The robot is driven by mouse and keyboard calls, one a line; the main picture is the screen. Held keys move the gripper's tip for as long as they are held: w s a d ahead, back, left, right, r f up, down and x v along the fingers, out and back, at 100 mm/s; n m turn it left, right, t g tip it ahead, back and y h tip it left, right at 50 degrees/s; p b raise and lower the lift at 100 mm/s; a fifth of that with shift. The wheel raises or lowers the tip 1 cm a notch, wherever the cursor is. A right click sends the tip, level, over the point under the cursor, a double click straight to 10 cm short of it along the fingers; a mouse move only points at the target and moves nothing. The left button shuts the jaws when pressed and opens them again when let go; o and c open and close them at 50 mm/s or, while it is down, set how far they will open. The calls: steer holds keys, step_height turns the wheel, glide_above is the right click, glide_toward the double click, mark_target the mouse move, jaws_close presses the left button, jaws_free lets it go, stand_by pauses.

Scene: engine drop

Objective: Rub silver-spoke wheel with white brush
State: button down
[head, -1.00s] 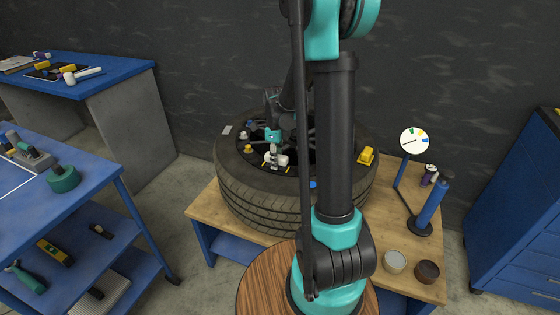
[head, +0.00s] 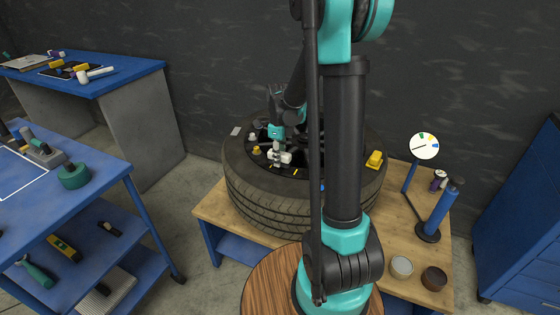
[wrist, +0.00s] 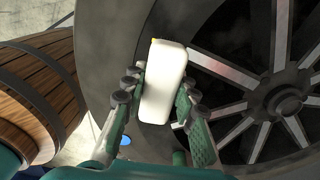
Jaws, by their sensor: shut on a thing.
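The silver-spoke wheel lies flat inside a large black tire (head: 270,205) on a wooden-topped table. In the wrist view the silver spokes and hub (wrist: 288,103) fill the right side, with a faint reddish smear on one upper-left spoke. My gripper (head: 278,148) reaches down over the wheel's near-left part. In the wrist view my gripper (wrist: 158,100) is shut on the white brush (wrist: 165,75), one finger on each side. The brush is close to the spokes and rim; whether it touches them cannot be told. My arm hides the wheel's right part in the head view.
A yellow block (head: 375,160) and a yellow knob (head: 255,150) sit on the tire and wheel. A dial gauge (head: 425,146), a blue cylinder (head: 440,210) and two small tins (head: 402,267) stand at the table's right. A round wooden top (head: 270,285) is in front.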

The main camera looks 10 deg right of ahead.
steer(key=shift+r, duration=2.65)
